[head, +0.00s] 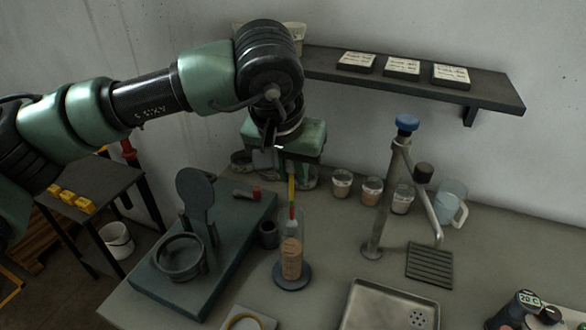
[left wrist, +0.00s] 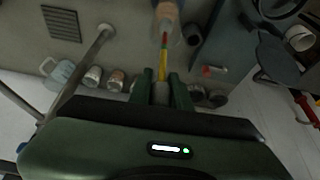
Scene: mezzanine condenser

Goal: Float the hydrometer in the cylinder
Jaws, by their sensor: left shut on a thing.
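My left gripper (head: 290,172) is shut on the hydrometer (head: 291,190), a thin upright stem with yellow, red and green bands. The stem also shows in the left wrist view (left wrist: 163,62), between the green fingers (left wrist: 162,82). The clear cylinder (head: 291,240) stands upright on a dark round base on the bench, with amber liquid in its lower part. The hydrometer hangs over the cylinder, its lower end at the mouth; how far inside it is I cannot tell. The cylinder's top shows in the left wrist view (left wrist: 167,22). My right gripper is not in view.
A dark platform (head: 165,275) with a ring and round plate stands left of the cylinder, a small dark cup (head: 268,234) close by. A metal tap (head: 372,215), sink (head: 388,308), jars (head: 371,190) and jug (head: 451,203) are to the right. A shelf (head: 490,92) hangs behind.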

